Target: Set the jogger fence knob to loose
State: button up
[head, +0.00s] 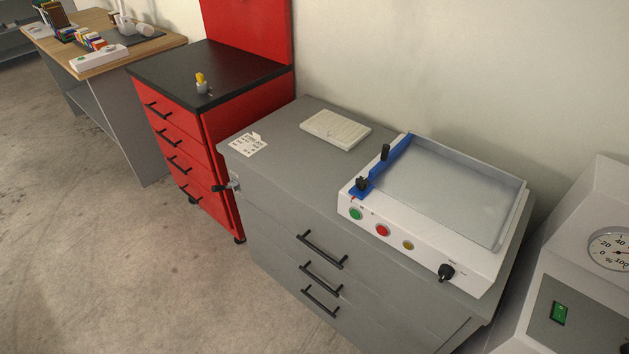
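The jogger (484,278) is a white box with a pale, flat recessed top, standing on the grey cabinet. A blue fence (399,146) runs along the left side of its top. A small black knob (362,184) sits at the near end of the fence, with a small red mark just below it. A taller black post or handle (385,152) stands farther back on the fence. The knob is too small here to tell whether it is set tight or loose. My gripper is not in view.
The jogger's front has green (355,214), red (382,230) and yellow (408,245) buttons and a black dial (446,272). A white pad (336,130) and a printed card (247,145) lie on the grey cabinet (278,141). A gauge machine (590,250) stands close at right. Floor is clear at left.

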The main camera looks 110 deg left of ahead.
aim_at(362, 183)
jog(key=u, duration=3.4)
